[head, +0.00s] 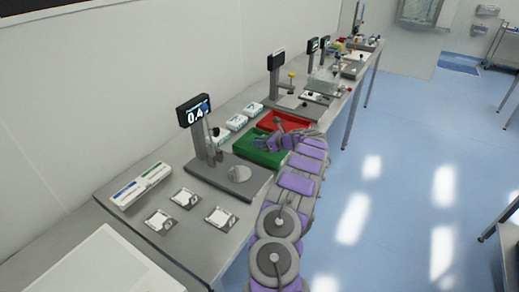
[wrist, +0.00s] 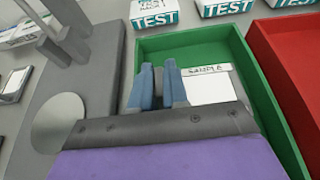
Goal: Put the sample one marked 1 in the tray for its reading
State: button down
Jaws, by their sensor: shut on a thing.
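My gripper (wrist: 161,72) is over the green tray (wrist: 186,41), its blue fingers close together and shut on a white card labelled SAMPLE (wrist: 209,86). The card shows mainly to the right of the fingers, inside the tray's outline; its lower part is hidden by my arm, and no number can be read on it. Whether it touches the tray floor I cannot tell. In the head view the green tray (head: 243,150) is partly covered by my arm. The red tray (head: 274,121) is just beyond it. The nearest display (head: 196,111) reads about 0.4, with its end unclear.
The grey measuring stand (head: 231,178) with a round plate is left of the green tray. Several white cards (head: 185,198) lie on the near bench. White TEST boxes (head: 237,122) line the tray's wall side. Another stand (head: 287,97) is beyond the red tray.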

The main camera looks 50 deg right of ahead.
aim_at(263, 148)
jog(key=shift+w+f+b, duration=0.1)
jog(key=shift+f+b, duration=0.65)
jog(key=shift+f, duration=1.05)
jog(key=shift+r, duration=0.1)
jog(key=c, duration=1.1)
grip_release()
